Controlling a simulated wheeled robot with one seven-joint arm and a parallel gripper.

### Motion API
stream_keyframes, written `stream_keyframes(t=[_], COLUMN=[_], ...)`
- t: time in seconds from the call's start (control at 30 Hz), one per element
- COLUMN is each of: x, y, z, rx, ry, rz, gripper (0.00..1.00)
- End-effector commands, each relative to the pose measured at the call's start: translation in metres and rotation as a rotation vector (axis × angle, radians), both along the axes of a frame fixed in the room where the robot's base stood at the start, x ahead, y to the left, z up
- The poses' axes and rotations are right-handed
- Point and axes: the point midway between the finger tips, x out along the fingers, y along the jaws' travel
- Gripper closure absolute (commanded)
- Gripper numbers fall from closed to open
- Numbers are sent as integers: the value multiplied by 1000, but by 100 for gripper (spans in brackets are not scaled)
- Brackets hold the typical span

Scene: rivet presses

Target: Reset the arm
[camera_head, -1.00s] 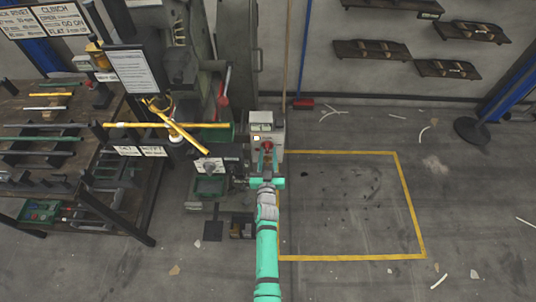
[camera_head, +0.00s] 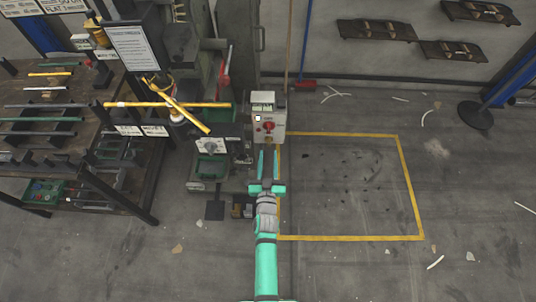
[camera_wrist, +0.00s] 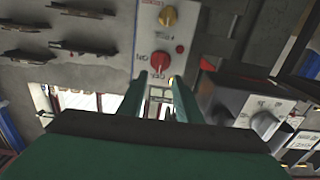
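My arm is a green and grey arm reaching up from the bottom of the head view. My gripper (camera_head: 267,165) is open and empty, with a gap between its two green fingers. It is in front of and below a grey control box (camera_head: 269,124) with a red knob, and apart from it in the head view.
A press with a dial box (camera_head: 210,146) stands to the left. Yellow crossed bars (camera_head: 175,105) stick out by a cluttered workbench (camera_head: 60,200). A yellow-outlined floor area (camera_head: 345,238) on the right is clear. Wall shelves (camera_head: 377,30) hang at the back.

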Motion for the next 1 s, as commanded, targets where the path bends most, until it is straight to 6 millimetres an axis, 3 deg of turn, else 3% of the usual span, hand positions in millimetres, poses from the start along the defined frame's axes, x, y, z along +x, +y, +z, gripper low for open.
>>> stream_keyframes(t=[0.57, 0.67, 1.0], x=[-7, -29, -157], y=[2, 4, 6], z=[-2, -6, -1], rx=[1, 3, 10], ry=[4, 16, 78], rz=[4, 7, 13], gripper=[69, 69, 69])
